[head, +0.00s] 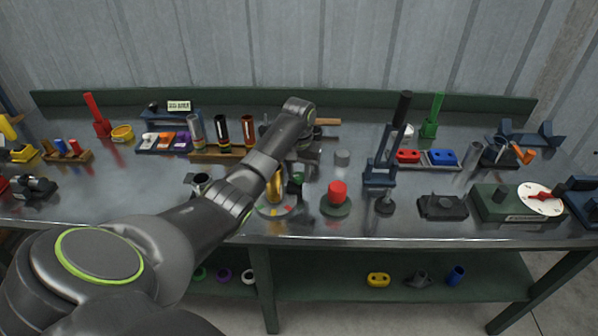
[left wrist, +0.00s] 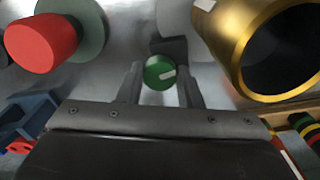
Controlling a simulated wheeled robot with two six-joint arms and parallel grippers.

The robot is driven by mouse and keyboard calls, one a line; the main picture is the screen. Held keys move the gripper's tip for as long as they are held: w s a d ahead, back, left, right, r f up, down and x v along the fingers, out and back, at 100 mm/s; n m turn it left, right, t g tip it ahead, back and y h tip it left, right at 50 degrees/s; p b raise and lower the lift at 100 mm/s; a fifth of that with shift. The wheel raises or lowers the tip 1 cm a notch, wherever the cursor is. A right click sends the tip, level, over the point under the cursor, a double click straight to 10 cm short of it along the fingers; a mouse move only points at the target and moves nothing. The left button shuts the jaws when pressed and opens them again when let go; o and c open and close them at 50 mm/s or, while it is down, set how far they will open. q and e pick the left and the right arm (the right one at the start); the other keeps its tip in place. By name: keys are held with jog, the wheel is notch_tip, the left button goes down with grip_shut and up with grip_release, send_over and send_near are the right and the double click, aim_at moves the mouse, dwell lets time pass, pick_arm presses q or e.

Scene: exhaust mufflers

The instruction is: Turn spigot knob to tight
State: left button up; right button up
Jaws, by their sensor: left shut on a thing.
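The spigot's green knob (left wrist: 158,72), with a white mark on its face, sits between the two fingers of my left gripper (left wrist: 160,84) in the left wrist view. The fingers are shut on its sides. The knob also shows in the head view (head: 297,179), partly hidden by my arm. A gold tube (left wrist: 232,40) stands close beside the knob. In the head view the gold tube (head: 275,188) rises from a round grey base (head: 265,209) with coloured marks. My right gripper is not in view.
A red knob on a green round base (head: 337,194) stands just right of the spigot. A blue stand with a black lever (head: 381,170) is farther right. A wooden rack (head: 222,154) with several tubes stands behind. A green box with a white dial (head: 541,199) is at right.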

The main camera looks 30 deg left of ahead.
pick_arm(q)
jog(key=shift+r+m+p, duration=0.3)
jog(key=shift+m+p, duration=0.3)
jog(key=shift+p, duration=0.3)
jog(key=shift+f+m+p, duration=0.2)
jog(key=shift+m+p, duration=0.25)
jog(key=shift+m, duration=0.25)
jog(key=shift+w, duration=0.1)
jog(key=o, duration=1)
jog(key=shift+f, duration=0.1)
notch_tip(320, 180, up, 9)
jog(key=b, duration=0.2)
notch_tip(320, 180, up, 7)
jog(key=p, duration=0.7)
send_over(299, 175)
jog(key=shift+r+p, duration=0.75)
jog(key=shift+p, duration=0.05)
